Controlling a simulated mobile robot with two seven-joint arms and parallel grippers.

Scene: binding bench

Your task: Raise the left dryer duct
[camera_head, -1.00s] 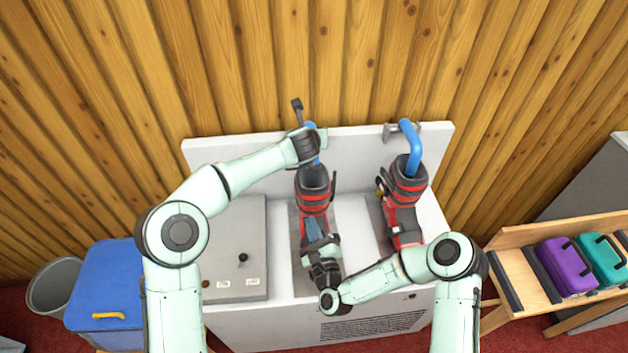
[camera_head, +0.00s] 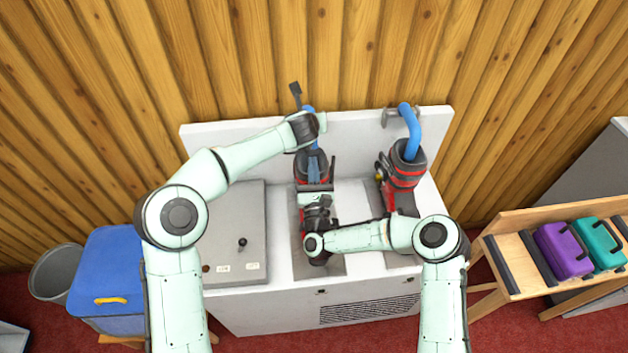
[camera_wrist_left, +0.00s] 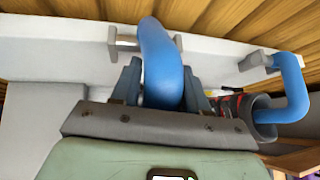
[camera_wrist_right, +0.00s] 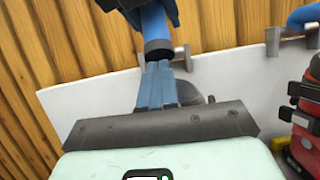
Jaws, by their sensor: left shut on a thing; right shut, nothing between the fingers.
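The left dryer duct (camera_head: 309,113) is a blue bent pipe at the bench's back panel. My left gripper (camera_wrist_left: 162,85) is shut on it. In the right wrist view, the duct's lower end (camera_wrist_right: 157,45) hangs clear, with a dark ring. A red and black boot (camera_head: 299,171) stands below it, mostly hidden by my right gripper (camera_head: 314,168). My right gripper is shut and empty, its fingertips (camera_wrist_right: 158,72) just below the duct's end. The right duct (camera_head: 412,130) runs down into the second red and black boot (camera_head: 405,173).
The white bench (camera_head: 360,207) has a grey panel with a black knob (camera_head: 242,243) at left. A blue bin (camera_head: 108,265) and a grey bucket (camera_head: 55,272) stand left. A wooden rack (camera_head: 512,262) with a purple case (camera_head: 563,250) and a teal case (camera_head: 600,240) stands right.

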